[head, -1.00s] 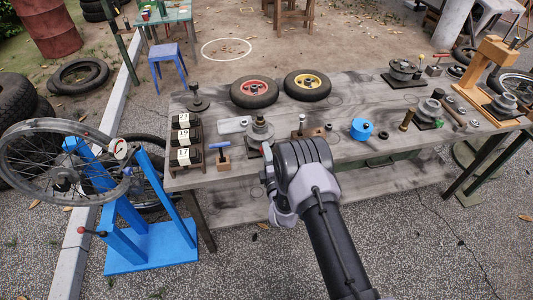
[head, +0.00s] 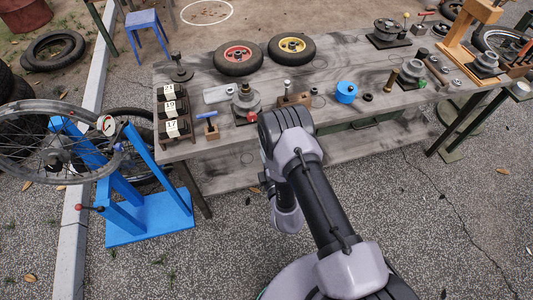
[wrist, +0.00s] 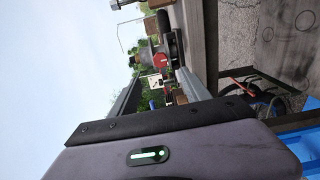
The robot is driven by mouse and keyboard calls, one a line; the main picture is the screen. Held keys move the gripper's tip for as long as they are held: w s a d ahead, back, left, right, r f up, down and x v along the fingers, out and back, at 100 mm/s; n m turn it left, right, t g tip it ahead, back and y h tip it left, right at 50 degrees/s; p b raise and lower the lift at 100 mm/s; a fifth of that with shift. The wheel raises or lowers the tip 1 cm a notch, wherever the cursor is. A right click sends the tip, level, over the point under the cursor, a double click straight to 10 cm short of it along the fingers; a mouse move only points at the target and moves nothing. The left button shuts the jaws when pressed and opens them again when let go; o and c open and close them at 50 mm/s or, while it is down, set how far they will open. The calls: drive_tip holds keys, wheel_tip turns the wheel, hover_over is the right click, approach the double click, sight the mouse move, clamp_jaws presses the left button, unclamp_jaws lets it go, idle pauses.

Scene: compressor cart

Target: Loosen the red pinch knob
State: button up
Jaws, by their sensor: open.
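The red pinch knob (head: 252,117) is a small red spot at the front of a grey stepped fixture (head: 246,100) with an upright post, near the table's front edge. A red, angular knob-like part (wrist: 160,61) shows in the wrist view, just beyond my gripper (wrist: 158,76); it looks like the same knob. My gripper's two fingers reach forward, apart, with nothing held between them. In the head view my arm's dark wrist is just right of and in front of the knob, and it hides the fingers. I cannot tell the exact gap to the knob.
The grey wooden table (head: 335,70) carries a wooden block (head: 293,100) and a blue pot (head: 346,92) right of the fixture. A blue-handled tool block (head: 208,124) and numbered black bins (head: 172,112) are left. A blue wheel stand (head: 150,215) stands on the ground at left.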

drive_tip(key=v, duration=0.3)
drive_tip(key=shift+s+p, duration=0.3)
drive_tip(key=shift+s, duration=0.05)
